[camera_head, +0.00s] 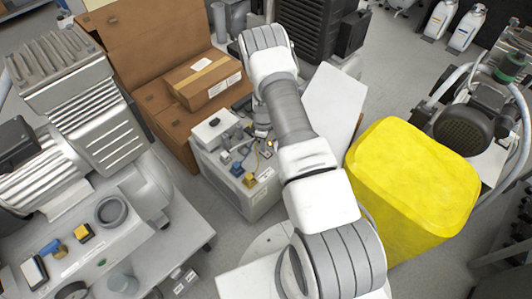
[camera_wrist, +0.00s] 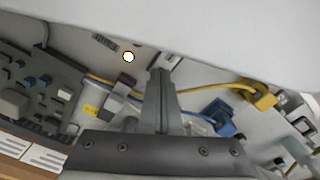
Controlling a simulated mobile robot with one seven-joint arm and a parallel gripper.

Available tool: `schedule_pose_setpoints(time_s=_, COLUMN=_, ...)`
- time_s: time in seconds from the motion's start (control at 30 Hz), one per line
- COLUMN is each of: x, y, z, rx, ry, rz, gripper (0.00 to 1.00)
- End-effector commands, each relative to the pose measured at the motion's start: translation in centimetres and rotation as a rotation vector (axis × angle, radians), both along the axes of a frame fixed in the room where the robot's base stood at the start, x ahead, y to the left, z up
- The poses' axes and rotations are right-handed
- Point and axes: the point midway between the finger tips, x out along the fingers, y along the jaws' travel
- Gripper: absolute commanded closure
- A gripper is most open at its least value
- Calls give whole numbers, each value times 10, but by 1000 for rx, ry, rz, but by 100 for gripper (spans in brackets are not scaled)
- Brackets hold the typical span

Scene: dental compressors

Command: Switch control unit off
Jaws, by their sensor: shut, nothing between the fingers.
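The control unit (camera_head: 248,203) is an open light-grey box in the middle of the head view, with small electrical parts and wiring inside. My gripper (camera_head: 263,132) is at its far right part, mostly hidden by my arm. In the wrist view my gripper (camera_wrist: 163,78) is shut and empty, its fingers together among the parts. A round white light or button (camera_wrist: 128,57) lies just left of the fingertips. A small black-and-white part, possibly a switch (camera_wrist: 124,86), is left of the fingers. I cannot tell whether the fingers touch anything.
A white panel (camera_head: 333,100) stands right of the unit, and a yellow container (camera_head: 410,175) beyond it. Cardboard boxes (camera_head: 203,82) stand behind. A compressor on a table (camera_head: 195,235) is at left. In the wrist view, yellow (camera_wrist: 258,95) and blue (camera_wrist: 218,117) connectors lie right of the fingers.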

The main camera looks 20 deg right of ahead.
Motion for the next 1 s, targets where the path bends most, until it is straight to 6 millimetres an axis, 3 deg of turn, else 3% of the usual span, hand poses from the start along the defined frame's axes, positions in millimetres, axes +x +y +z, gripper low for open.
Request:
schedule_pose_setpoints(time_s=0.67, x=0, y=0, z=-8, rx=0, ry=0, rz=-1, gripper=100)
schedule_pose_setpoints(time_s=1.0, x=0, y=0, z=15, rx=1, ry=-1, rz=0, gripper=100)
